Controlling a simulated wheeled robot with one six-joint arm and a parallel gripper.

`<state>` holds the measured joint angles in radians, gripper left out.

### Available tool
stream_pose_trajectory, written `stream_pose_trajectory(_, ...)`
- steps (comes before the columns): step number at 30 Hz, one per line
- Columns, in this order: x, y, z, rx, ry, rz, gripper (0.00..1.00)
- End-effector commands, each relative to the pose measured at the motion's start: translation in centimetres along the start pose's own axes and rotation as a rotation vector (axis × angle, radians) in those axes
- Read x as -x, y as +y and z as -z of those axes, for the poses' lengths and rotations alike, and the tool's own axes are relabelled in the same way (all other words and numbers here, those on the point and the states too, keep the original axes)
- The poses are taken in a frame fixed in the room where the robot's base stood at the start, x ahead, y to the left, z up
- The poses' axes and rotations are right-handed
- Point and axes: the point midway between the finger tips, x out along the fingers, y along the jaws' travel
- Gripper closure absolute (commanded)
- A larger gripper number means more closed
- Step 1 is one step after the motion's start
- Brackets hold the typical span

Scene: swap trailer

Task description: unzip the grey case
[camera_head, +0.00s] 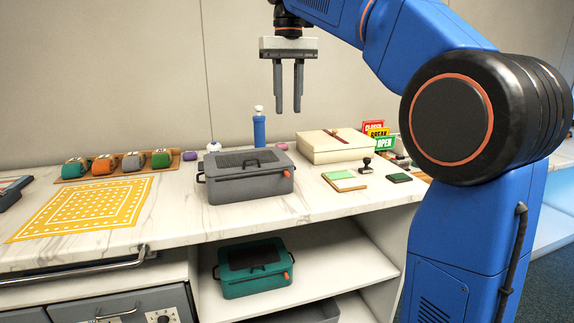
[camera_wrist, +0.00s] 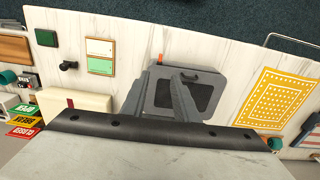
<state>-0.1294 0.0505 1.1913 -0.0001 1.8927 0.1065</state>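The grey case (camera_head: 246,186) lies closed on the white marbled counter, with a dark mesh panel on its lid and a handle on its left side. A small orange pull tab (camera_head: 287,173) sits at its right front corner. In the wrist view the case (camera_wrist: 205,112) lies beyond my fingers, and the orange tab (camera_wrist: 160,58) shows at its edge. My gripper (camera_head: 288,109) hangs above and behind the case, pointing down, with its two fingers apart and nothing between them. In the wrist view my fingers (camera_wrist: 164,75) cover part of the case.
A blue bottle (camera_head: 259,128) stands behind the case. A cream box (camera_head: 335,147), a green notepad (camera_head: 344,181) and a stamp (camera_head: 366,166) are to the right. A yellow patterned mat (camera_head: 85,207) lies left. A teal case (camera_head: 253,268) sits on the shelf below.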

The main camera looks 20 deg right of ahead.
Motion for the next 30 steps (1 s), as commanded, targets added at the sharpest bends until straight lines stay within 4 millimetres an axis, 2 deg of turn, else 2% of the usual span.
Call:
stream_pose_trajectory(4, 0.1, -0.2, 0.5, 0.001, -0.008, -0.001, 0.73)
stream_pose_trajectory(8, -0.9, -0.2, 0.4, 0.001, -0.009, -0.001, 0.73)
stream_pose_trajectory(30, -13.6, -0.1, 0.3, 0.0, -0.01, -0.001, 0.73)
